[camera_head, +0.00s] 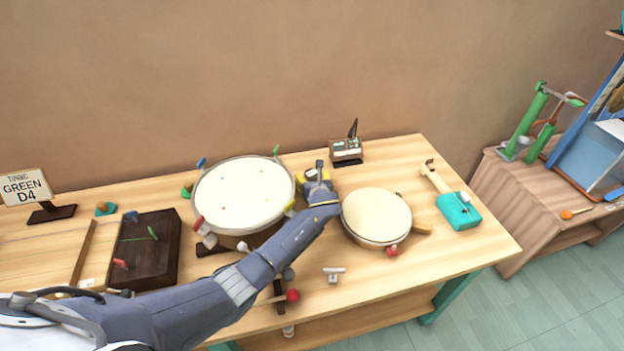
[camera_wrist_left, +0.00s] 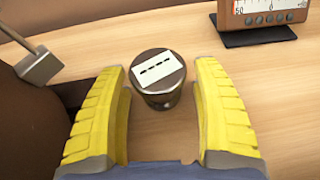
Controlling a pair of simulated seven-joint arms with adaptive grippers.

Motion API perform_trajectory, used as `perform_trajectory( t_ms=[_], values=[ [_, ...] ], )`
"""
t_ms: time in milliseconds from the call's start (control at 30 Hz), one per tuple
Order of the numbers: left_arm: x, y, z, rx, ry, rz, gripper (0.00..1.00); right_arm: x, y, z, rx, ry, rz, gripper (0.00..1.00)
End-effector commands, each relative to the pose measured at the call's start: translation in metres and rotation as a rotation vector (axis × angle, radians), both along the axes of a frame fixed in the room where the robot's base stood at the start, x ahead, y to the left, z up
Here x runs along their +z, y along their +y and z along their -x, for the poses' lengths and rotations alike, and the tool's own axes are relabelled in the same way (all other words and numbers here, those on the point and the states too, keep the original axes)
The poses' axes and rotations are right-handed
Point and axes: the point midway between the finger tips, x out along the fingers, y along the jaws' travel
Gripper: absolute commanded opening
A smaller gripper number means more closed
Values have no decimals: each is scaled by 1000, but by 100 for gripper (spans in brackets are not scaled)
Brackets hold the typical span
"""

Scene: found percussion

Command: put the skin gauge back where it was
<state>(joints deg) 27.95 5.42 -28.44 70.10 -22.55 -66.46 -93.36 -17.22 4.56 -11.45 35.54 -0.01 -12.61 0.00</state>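A small dark metal cylinder with a white label of dashes on top (camera_wrist_left: 158,92) stands upright on the table in the left wrist view; I take it to be the skin gauge. My left gripper (camera_wrist_left: 161,72) is open, with one yellow finger on each side of it and gaps visible on both sides. In the head view the left gripper (camera_head: 314,178) is over the table between the large drum (camera_head: 244,194) and the smaller drum (camera_head: 376,215). The cylinder cannot be made out clearly there. My right gripper is not in view.
A brown tuner box with a dial (camera_head: 346,150) stands just behind the gripper. A dark wooden tray (camera_head: 150,255) and a "GREEN D4" sign (camera_head: 27,187) are at left.

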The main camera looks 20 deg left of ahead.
Motion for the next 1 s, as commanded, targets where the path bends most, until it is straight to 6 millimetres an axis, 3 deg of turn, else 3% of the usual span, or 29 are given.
perform_trajectory(
  t_ms=[367,1000],
  values=[
    [6,-4,5,-1,-1,2,66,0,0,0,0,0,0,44],
    [44,-41,81,0,0,2,66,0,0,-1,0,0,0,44]
  ],
)
